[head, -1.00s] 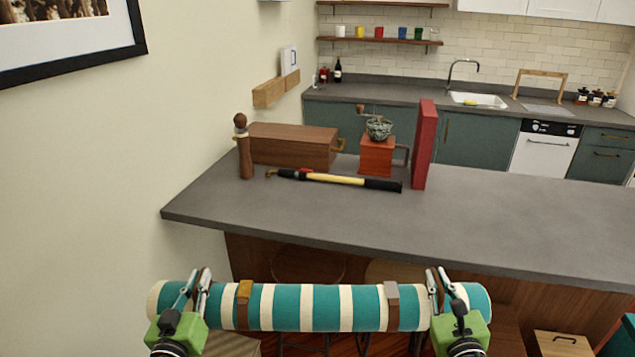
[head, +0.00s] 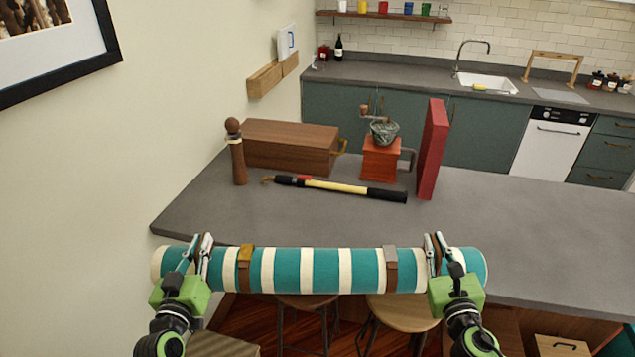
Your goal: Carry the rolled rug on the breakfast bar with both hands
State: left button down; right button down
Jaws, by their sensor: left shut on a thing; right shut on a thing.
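The rolled rug (head: 319,270) is a teal and cream striped roll with a tan strap and a brown strap. It is level, held in the air in front of me, and in the picture it overlaps the near edge of the breakfast bar (head: 300,222). My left gripper (head: 199,257) is shut on the rug near its left end. My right gripper (head: 433,256) is shut on it near its right end. The rug hides part of the bar's near edge, so I cannot tell if they touch.
On the bar stand a pepper mill (head: 237,155), a wooden box (head: 290,146), a coffee grinder (head: 381,159) and a red book (head: 433,150). A yellow and black tool (head: 335,187) lies before them. Bar top is bare nearer and to the right. Stools (head: 405,312) stand below.

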aim_at(319, 220)
jog(key=i, duration=1)
